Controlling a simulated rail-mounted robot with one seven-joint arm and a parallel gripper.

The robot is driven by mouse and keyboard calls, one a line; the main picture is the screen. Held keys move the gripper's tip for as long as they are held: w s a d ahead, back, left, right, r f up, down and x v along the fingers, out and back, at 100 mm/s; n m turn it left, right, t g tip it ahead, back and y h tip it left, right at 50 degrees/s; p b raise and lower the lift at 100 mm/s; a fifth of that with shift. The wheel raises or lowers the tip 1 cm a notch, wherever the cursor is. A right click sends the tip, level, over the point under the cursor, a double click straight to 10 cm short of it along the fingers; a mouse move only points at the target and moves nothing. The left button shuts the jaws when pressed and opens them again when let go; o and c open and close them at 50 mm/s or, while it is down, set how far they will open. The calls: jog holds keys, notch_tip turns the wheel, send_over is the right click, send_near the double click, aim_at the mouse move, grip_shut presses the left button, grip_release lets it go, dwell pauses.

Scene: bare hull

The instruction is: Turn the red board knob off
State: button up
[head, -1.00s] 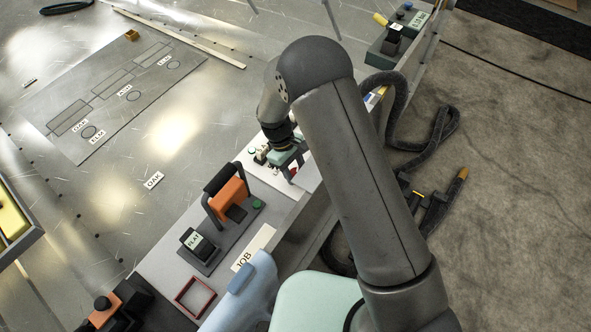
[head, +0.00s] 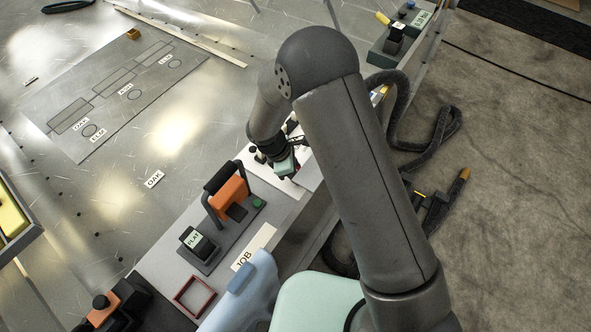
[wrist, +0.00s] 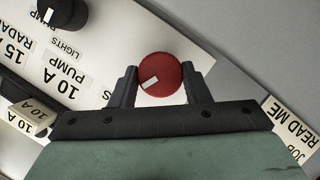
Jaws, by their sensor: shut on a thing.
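The red board knob (wrist: 165,72) is round, with a short white mark toward its lower left edge in the wrist view. My gripper (wrist: 159,67) has one dark finger on each side of it and is shut on the knob. In the head view my gripper (head: 285,165) is low over the pale board (head: 247,158), and the knob cannot be made out there. A black knob (wrist: 64,12) with a white mark stands at the upper left of the board in the wrist view, near the LIGHTS label.
Labels such as 10 A PUMP (wrist: 65,80) and READ ME (wrist: 292,128) surround the knob. A dark and cream block (wrist: 28,112) is at the left. In the head view an orange tool (head: 230,192) in a black stand is close by; the metal floor (head: 130,215) beyond is mostly clear.

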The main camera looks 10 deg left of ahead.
jog(key=shift+r+n, duration=0.1)
jog(key=shift+n, duration=0.2)
jog(key=o, duration=1)
jog(key=p+v, duration=0.2)
jog(key=v, duration=1.5)
jog(key=shift+r, duration=0.15)
jog(key=shift+s, duration=0.1)
jog(key=shift+c, duration=0.2)
